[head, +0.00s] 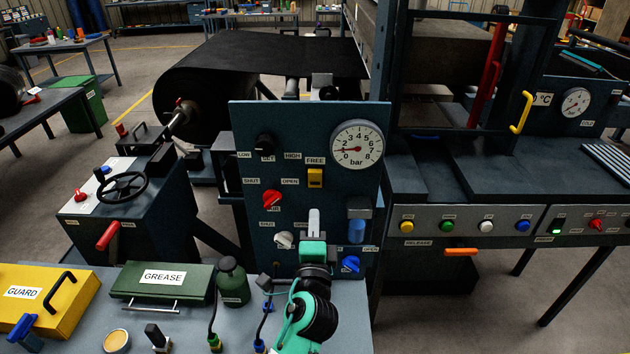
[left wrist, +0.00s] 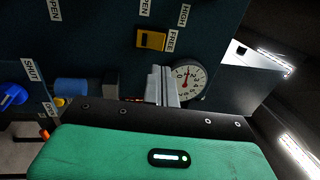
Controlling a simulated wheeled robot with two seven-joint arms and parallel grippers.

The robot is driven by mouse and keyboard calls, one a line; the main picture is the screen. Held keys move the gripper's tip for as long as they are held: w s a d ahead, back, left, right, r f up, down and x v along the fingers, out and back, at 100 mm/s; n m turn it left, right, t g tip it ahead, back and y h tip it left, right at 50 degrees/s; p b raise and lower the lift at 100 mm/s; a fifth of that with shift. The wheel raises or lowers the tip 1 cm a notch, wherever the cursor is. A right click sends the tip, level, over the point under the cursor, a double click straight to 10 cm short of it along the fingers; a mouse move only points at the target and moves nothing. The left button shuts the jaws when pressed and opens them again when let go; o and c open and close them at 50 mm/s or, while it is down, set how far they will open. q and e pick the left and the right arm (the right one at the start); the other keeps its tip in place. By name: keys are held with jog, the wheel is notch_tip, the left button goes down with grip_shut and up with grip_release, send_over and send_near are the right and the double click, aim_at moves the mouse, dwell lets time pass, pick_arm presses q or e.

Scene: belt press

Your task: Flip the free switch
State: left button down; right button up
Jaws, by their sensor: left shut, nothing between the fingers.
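The free switch is a small yellow rocker (head: 315,178) on the dark blue panel (head: 260,215), just under the label FREE and below the pressure gauge. It also shows in the left wrist view, as a yellow block (left wrist: 151,40) beside its FREE label. My left gripper (head: 313,212) is shut and empty. Its pale fingers point up in front of the panel, below the switch in the head view. In the left wrist view the fingertips (left wrist: 163,70) show close to the switch, with a small gap in the picture. My right gripper does not show.
The panel also bears a red knob (head: 272,199), a white knob (head: 284,239), a blue knob (head: 350,264) and a gauge (head: 357,145). The bench below holds a green grease box (head: 130,282), a yellow guard box (head: 70,292) and a dark green bottle (head: 233,284).

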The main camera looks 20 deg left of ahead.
aim_at(315, 175)
pick_arm(q)
jog(key=p+x, duration=0.3)
jog(key=x, duration=0.7)
jog(key=shift+w+r+p, duration=0.1)
jog(key=shift+p, duration=0.3)
jog(key=shift+w, duration=0.2)
jog(key=shift+w+a+r, duration=0.1)
jog(key=shift+w+a, duration=0.05)
jog(key=shift+w, duration=0.05)
